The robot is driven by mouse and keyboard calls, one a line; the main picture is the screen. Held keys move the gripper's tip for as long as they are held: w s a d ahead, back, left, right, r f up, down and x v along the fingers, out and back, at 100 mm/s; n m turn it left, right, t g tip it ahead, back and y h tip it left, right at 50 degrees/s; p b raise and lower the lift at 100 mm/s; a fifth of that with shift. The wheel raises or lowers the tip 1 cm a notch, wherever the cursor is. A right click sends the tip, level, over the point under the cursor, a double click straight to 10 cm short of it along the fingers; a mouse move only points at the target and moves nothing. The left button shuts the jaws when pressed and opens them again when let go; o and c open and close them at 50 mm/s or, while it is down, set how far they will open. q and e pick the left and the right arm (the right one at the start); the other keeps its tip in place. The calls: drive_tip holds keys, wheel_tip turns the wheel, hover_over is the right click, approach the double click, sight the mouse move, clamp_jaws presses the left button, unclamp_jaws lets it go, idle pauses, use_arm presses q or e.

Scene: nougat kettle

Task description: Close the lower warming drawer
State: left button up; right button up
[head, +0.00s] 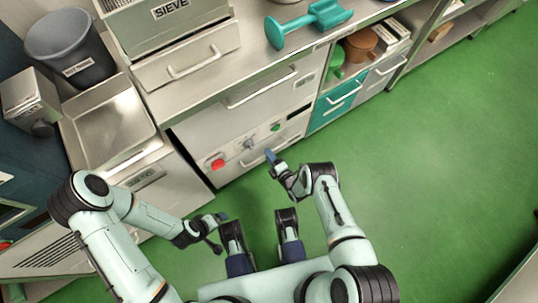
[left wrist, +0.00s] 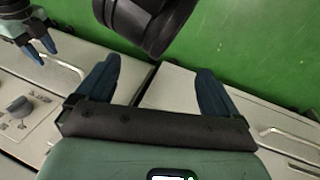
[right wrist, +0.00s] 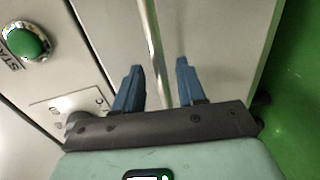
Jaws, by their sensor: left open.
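The lower warming drawer (head: 243,160) is the pale front below the control panel with the red button. How far it stands out is hard to tell. Its bar handle (right wrist: 152,40) runs between the two blue fingers of my right gripper (right wrist: 160,82), which is open with a gap on each side of the bar. In the head view my right gripper (head: 270,157) is in front of that drawer and hides part of the handle. My left gripper (left wrist: 155,88) is open and empty, apart from the fronts; in the head view it (head: 221,217) is low over the floor.
The upper drawer (head: 265,95) is above the control panel with its red button (head: 217,163). A green start button (right wrist: 25,40) shows beside my right gripper. Green floor (head: 430,170) is clear at right.

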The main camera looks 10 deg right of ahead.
use_arm(q)
drive_tip(key=s+d+r+g+h+p, duration=0.1)
drive_tip(key=s+d+r+p, duration=0.2)
drive_tip(key=s, duration=0.3)
drive_tip(key=shift+r+m+g+p, duration=0.3)
drive_tip(key=shift+r+g, duration=0.1)
drive_tip(key=shift+r, duration=0.45)
use_arm(e)
drive_tip(key=v, duration=1.2)
drive_tip(key=shift+s, duration=0.2)
drive_tip(key=shift+r, duration=0.1)
